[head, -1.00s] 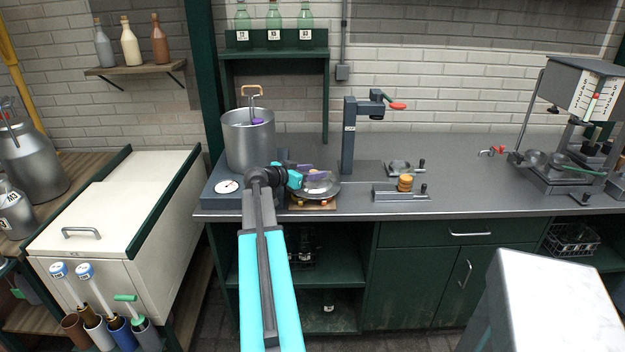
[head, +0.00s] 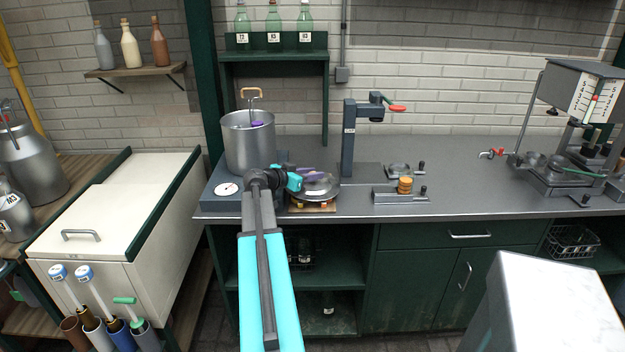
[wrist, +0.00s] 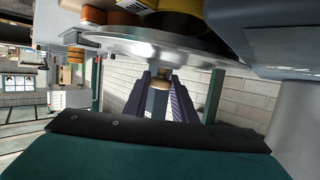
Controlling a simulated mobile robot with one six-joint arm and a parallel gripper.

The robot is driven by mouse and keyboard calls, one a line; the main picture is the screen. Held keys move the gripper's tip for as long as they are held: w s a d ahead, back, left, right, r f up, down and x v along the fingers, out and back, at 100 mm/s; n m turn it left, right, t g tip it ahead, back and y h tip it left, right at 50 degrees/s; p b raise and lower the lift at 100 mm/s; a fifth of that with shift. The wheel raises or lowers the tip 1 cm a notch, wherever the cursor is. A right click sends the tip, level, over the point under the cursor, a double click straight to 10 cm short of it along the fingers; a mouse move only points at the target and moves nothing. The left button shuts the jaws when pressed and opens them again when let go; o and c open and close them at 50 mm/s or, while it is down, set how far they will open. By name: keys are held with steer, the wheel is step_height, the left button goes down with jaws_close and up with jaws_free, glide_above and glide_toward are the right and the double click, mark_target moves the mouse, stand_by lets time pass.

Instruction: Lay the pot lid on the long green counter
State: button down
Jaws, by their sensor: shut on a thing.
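The pot lid (head: 322,190) is a round shiny metal disc over a small wooden board on the counter, right of the scale. In the wrist view the lid (wrist: 150,46) spans the top of the picture. Its small tan knob (wrist: 160,82) sits between the purple fingers of my gripper (wrist: 162,97), which is shut on it. In the head view my gripper (head: 310,173) reaches the lid from the left. I cannot tell whether the lid touches the board. The long green counter (head: 460,160) has a grey top and dark green cabinets.
A steel pot (head: 249,148) stands on a scale (head: 222,192) just left of my gripper. A dark post with a red handle (head: 348,140) stands right of the lid. A metal holder with orange discs (head: 403,194) is near the front edge.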

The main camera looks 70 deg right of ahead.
steer(key=shift+r, duration=0.15)
steer(key=shift+r+b, duration=0.95)
steer(key=shift+r, duration=3.95)
